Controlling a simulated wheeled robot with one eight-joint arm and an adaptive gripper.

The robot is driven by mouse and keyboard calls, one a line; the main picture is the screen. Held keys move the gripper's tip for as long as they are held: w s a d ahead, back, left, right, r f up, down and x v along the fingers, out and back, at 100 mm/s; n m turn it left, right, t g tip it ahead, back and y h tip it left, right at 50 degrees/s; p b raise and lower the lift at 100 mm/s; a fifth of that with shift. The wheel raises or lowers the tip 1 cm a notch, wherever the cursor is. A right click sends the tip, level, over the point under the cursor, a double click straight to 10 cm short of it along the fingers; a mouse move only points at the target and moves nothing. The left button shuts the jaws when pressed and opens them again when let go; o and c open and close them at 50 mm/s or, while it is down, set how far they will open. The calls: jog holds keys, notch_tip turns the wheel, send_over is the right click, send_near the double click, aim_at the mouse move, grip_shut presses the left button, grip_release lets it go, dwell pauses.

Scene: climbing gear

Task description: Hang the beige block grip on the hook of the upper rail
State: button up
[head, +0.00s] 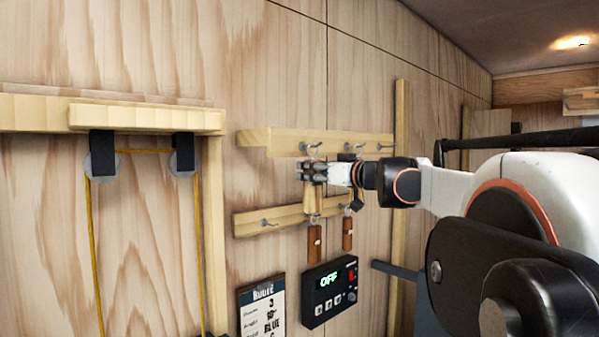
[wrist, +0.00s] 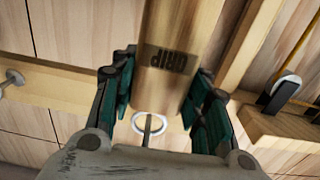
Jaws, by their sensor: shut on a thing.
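My gripper (head: 312,172) is shut on the beige block grip (head: 312,200), just below a hook (head: 310,147) of the upper rail (head: 275,140). A grey metal shaft overlaps the ring; I cannot tell whether the ring is on the hook. In the head view the fingers hide the ring.
The lower rail (head: 250,221) has a bare hook (head: 267,223) at left. Two brown grips (head: 315,243) (head: 347,232) hang below it at right. A timer box (head: 329,292) and a sign (head: 262,308) are lower down. A pulley frame (head: 150,118) stands left.

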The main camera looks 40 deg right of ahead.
jog(key=o, duration=1.2)
notch_tip(320, 180, up, 10)
